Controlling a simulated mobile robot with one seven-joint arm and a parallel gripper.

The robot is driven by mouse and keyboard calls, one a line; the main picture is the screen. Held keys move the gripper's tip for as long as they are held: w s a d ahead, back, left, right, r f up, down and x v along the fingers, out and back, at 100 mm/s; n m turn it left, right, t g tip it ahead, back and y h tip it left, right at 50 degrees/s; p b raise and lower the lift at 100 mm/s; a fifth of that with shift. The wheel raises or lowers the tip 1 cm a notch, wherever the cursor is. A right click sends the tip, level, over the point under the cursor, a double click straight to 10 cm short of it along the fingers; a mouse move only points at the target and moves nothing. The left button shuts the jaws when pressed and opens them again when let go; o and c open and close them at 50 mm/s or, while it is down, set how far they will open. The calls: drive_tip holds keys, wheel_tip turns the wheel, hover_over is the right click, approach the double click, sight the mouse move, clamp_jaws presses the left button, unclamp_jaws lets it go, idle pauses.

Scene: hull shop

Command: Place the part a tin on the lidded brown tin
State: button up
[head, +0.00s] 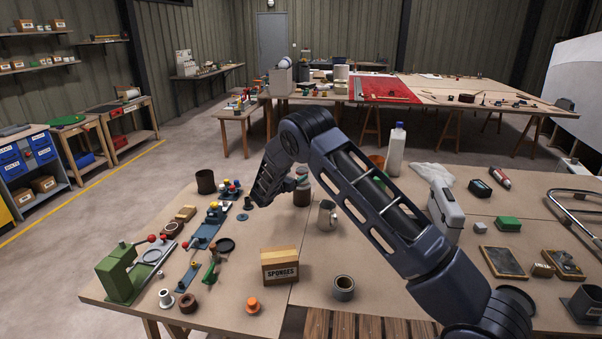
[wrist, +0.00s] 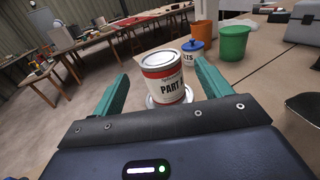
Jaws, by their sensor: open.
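The part a tin (wrist: 164,80), white and red with a silver lid, stands upright between my fingers in the wrist view. A silver rim shows around its foot, apparently the lid of the lidded brown tin. In the head view the brown tin (head: 301,196) stands on the bench, with the part a tin (head: 302,173) partly hidden above it, apparently resting on it. My gripper (wrist: 162,88) is open, its teal fingers on either side of the part a tin with gaps showing. In the head view my gripper (head: 291,184) is beside the two tins.
A metal jug (head: 327,215) stands close in front of the tins. A white tub with a blue lid (wrist: 192,52), an orange pot (wrist: 205,34) and a green pot (wrist: 233,43) stand beyond. A sponges box (head: 280,266) and green press (head: 122,273) are nearer.

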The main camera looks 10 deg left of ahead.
drive_tip(key=shift+v, duration=2.2)
drive_tip(key=s+d+r+m+g+h, duration=0.1)
drive_tip(key=d+r+m+g, duration=0.65)
drive_tip(key=d, duration=0.75)
drive_tip(key=s+d+r+m+g+h, duration=0.15)
drive_tip(key=d+r+m, duration=0.25)
drive_tip(key=d+r, duration=0.8)
drive_tip(key=s+d+r+m+g+y, duration=0.1)
drive_tip(key=s+d+r+m, duration=0.1)
drive_tip(key=s+d, duration=0.3)
drive_tip(key=s+d+r+m+g+y, duration=0.1)
drive_tip(key=s+d+m+g, duration=0.15)
drive_tip(key=d, duration=0.55)
drive_tip(key=s+d+r+m+y, duration=0.25)
drive_tip(key=s+d, duration=0.25)
drive_tip(key=s, duration=0.3)
drive_tip(key=s+d+r+m+y, duration=0.2)
drive_tip(key=s+d+m, duration=0.2)
drive_tip(key=s+d, duration=0.3)
drive_tip(key=s+m+t+y, duration=0.1)
drive_tip(key=s+m+y, duration=0.3)
drive_tip(key=s, duration=1.6)
drive_tip(key=m, duration=0.4)
drive_tip(key=shift+d+f, duration=0.15)
drive_tip(key=shift+d, duration=0.05)
